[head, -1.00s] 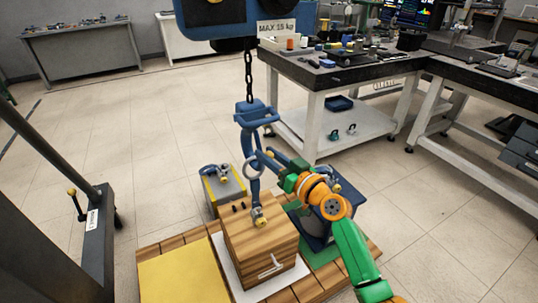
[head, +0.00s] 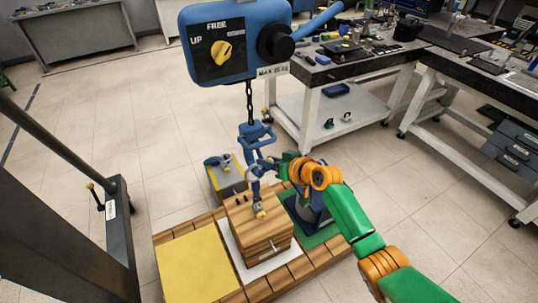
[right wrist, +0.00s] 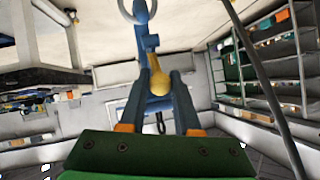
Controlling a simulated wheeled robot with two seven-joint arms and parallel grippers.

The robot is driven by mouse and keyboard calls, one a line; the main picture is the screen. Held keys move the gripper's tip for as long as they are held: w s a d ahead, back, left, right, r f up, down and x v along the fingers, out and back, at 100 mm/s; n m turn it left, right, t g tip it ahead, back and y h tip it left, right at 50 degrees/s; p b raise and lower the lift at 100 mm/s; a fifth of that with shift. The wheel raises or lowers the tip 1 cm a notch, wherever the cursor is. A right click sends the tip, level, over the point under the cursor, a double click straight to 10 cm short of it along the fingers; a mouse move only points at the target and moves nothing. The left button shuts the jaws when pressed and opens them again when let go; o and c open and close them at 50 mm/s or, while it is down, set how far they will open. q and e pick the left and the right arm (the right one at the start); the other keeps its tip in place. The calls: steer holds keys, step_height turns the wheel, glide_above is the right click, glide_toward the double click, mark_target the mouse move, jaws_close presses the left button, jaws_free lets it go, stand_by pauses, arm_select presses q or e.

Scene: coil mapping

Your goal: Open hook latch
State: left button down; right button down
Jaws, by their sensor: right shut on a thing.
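A blue hook (head: 254,140) hangs on a chain from the hoist. A grey ring (head: 253,172) sits at its lower part, just above the wooden box (head: 262,238). My right gripper (head: 272,166) reaches in from the right at the hook's side. In the right wrist view, its two blue fingers (right wrist: 159,82) are closed around a yellow, round-ended latch handle (right wrist: 157,76). A blue part of the hook (right wrist: 149,44) and part of the pale ring (right wrist: 136,8) show beyond them. The fingers hide part of the latch. My left gripper is not in view.
The blue hoist control box (head: 232,42) with a yellow knob hangs above. A grey-yellow weight (head: 228,176) and a dark blue weight (head: 307,208) stand near the wooden box on the pallet. A yellow mat (head: 195,268) lies clear at left. Workbenches stand behind.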

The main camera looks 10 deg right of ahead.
steer(key=shift+w+r, duration=0.1)
steer(key=shift+r, duration=0.6)
stand_by(0.9)
steer(key=c, duration=0.9)
jaws_free()
steer(key=shift+o, duration=1.4)
steer(key=shift+f, duration=0.2)
steer(key=p+v, duration=0.1)
steer(key=v, duration=0.6)
